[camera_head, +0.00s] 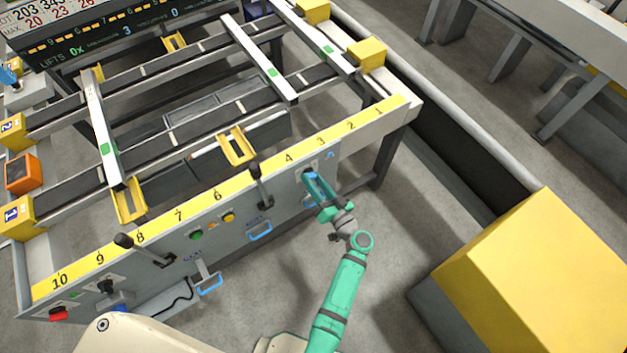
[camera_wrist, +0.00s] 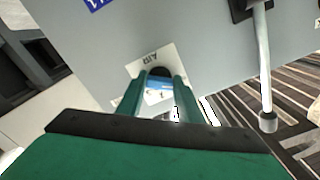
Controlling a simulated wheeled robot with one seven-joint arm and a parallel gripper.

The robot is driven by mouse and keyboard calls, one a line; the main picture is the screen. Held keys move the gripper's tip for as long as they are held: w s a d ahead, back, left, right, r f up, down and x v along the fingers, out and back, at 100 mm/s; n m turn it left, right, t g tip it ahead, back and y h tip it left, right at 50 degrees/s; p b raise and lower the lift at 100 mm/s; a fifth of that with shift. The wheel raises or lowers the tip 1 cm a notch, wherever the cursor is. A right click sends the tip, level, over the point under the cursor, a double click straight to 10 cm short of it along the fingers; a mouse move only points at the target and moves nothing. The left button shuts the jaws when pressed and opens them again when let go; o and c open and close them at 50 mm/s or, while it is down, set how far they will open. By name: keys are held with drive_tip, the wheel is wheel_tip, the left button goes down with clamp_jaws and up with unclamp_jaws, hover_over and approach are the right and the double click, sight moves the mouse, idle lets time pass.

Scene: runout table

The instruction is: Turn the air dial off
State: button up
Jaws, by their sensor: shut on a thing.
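The air dial (camera_wrist: 160,73) is a small black knob on a white plate marked "AIR" (camera_wrist: 150,57), upside down in the wrist view. It is set in the grey front panel of the runout table (camera_head: 230,228). My gripper (camera_wrist: 158,80) has its two green fingers on either side of the dial and is shut on it. In the head view my gripper (camera_head: 311,181) reaches the panel below the yellow strip, near the 3 and 4 marks. There the fingers largely hide the dial, and I cannot read its setting.
A black-knobbed lever (camera_head: 258,182) stands out left of my gripper; it also shows in the wrist view (camera_wrist: 264,75). A large yellow box (camera_head: 545,270) stands at right.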

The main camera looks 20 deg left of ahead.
drive_tip(key=shift+d+f+n, duration=0.1)
drive_tip(key=shift+n, duration=0.3)
drive_tip(key=o, duration=1.1)
drive_tip(key=v, duration=1.1)
